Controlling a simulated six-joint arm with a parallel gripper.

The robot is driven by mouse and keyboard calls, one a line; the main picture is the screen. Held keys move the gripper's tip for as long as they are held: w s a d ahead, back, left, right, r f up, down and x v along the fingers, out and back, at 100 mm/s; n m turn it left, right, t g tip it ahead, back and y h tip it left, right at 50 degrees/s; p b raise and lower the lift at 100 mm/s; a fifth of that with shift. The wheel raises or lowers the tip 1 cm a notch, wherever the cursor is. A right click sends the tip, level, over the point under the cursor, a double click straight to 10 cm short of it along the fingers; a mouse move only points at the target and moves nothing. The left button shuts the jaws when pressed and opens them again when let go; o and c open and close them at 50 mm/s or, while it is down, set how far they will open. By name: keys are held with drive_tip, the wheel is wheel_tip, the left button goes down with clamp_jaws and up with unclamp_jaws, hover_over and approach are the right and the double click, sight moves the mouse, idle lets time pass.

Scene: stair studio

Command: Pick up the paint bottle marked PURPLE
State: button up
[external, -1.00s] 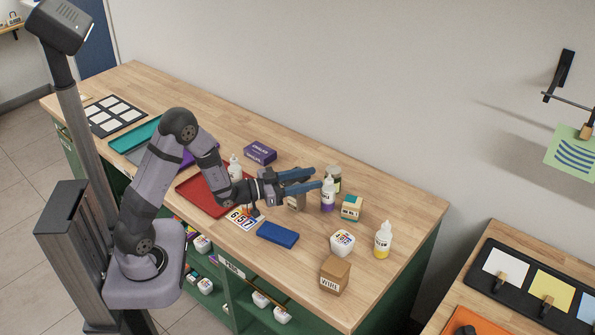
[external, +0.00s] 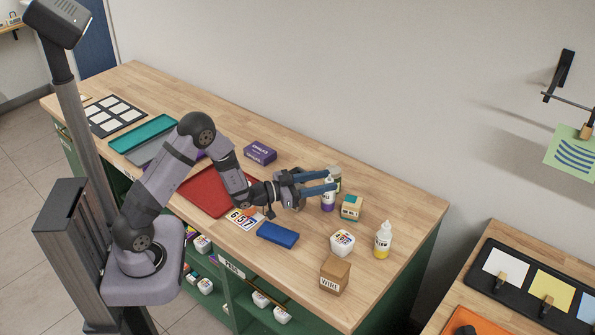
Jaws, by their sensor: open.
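The white paint bottle with a purple lower part (external: 327,206) stands upright on the wooden bench in the external view. Its label is too small to read. My gripper (external: 331,180) is open, with its fingers pointing right at the height of the bottle's upper part. One finger crosses in front of the bottle's top and hides some of it. The other finger lies behind. The bottle's neck appears to be between the fingers, but I cannot tell whether either touches it.
A jar (external: 337,186) stands close behind the bottle. A teal-topped box (external: 351,208), white tub (external: 342,243), yellow paint bottle (external: 383,240) and cardboard box (external: 335,276) stand to the right. A blue block (external: 277,234) and red tray (external: 205,195) lie nearer my arm.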

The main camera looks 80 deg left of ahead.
drive_tip(key=shift+w, duration=0.1)
clamp_jaws()
drive_tip(key=shift+r, duration=0.2)
wheel_tip(320, 180, up, 10)
drive_tip(key=b, duration=0.1)
drive_tip(key=shift+f, duration=0.15)
idle(0.6)
